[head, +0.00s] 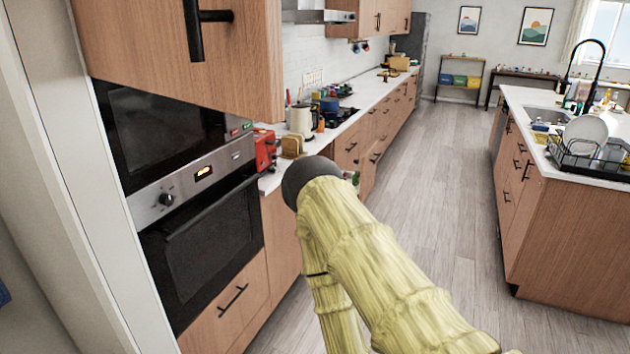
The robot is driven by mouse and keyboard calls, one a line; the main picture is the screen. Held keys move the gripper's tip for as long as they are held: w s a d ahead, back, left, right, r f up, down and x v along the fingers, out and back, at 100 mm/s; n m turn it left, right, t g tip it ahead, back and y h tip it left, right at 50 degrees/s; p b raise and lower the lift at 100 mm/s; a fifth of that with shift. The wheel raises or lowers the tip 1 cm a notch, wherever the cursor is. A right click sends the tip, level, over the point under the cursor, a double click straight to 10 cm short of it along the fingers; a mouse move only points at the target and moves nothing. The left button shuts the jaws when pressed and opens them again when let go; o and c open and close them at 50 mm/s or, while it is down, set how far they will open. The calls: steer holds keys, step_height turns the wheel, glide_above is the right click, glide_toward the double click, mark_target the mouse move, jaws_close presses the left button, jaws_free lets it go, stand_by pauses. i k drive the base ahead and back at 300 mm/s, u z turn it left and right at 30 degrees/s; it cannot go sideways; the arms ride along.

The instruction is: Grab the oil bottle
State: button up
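I cannot pick out the oil bottle for sure. Small upright items, some bottle-like, stand on the left counter (352,122) near the stove, too small to tell apart. A small yellowish bottle-like item (606,97) stands by the sink on the island at the right, and I cannot tell what it holds. My yellow, bamboo-textured arm with a dark rounded joint crosses the lower middle of the view and hides part of the floor and the left cabinets. My gripper does not clearly show.
A built-in oven (205,245) and wooden cabinets line the left side. A red toaster (265,150) and a cream kettle (301,120) stand on the left counter. The island (570,235) at right carries a black dish rack (585,155) with plates. The floor (440,150) between is clear.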

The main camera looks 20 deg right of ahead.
mark_target(356, 172)
steer(key=z, duration=0.6)
steer(key=i, duration=0.5)
steer(key=z, duration=1.2)
steer(key=i, duration=2.15)
steer(key=u, duration=1.5)
steer(key=i, duration=0.4)
steer(key=u, duration=0.3)
